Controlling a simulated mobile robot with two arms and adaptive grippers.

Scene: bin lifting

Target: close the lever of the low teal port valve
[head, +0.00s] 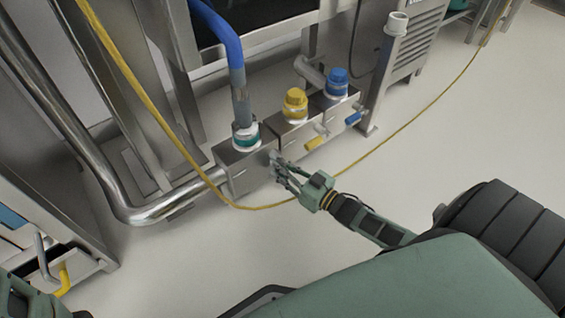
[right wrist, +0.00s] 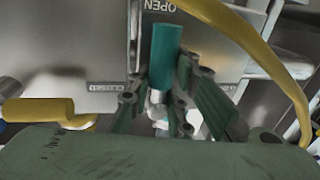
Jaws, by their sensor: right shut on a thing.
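The low teal port valve (head: 246,134) sits on the leftmost of three steel port boxes, with a blue hose (head: 222,42) running up from its collar. My right gripper (head: 279,167) is at the front face of that box. In the right wrist view its fingers (right wrist: 168,92) are shut on the teal lever (right wrist: 166,50), whose free end points toward the upside-down OPEN label (right wrist: 172,7). In the head view the gripper hides the lever. My left gripper is out of view; only a piece of my arm shows at the bottom left.
Yellow (head: 295,102) and blue (head: 337,82) capped ports stand to the right, with a yellow lever (head: 316,143) and a blue lever (head: 353,118). A yellow cable (head: 402,130) lies close to the gripper. A steel pipe (head: 158,212) is at left.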

